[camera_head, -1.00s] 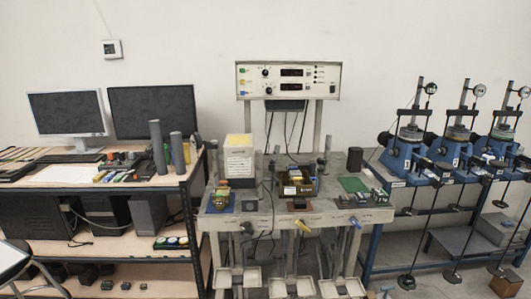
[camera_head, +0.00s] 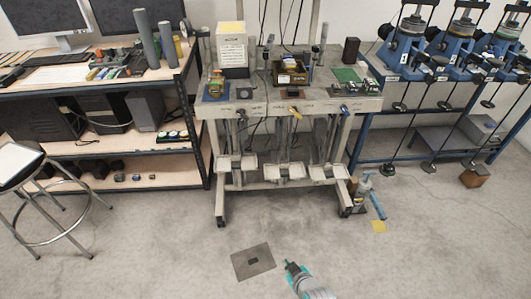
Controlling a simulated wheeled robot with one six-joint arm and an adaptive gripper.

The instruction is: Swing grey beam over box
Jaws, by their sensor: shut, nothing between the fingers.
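My gripper (camera_head: 290,266) is dark and small at the bottom middle of the head view, over bare floor, apart from everything; it looks shut and empty. At the right, blue lever frames (camera_head: 408,55) carry dark lever beams with rods and weights hanging down; I cannot tell which beam is the grey one. A brown box (camera_head: 475,177) sits on the floor below these frames. A grey box (camera_head: 482,127) sits on the low stand behind it. I cannot tell which box the task names.
A loaded bench (camera_head: 235,110) stands in the middle. A grey plate (camera_head: 243,265) lies on the floor left of my gripper. A bottle (camera_head: 361,189), a blue bar (camera_head: 377,206) and a yellow piece (camera_head: 378,226) are right of the bench. A stool (camera_head: 18,162) stands left. Front floor is mostly clear.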

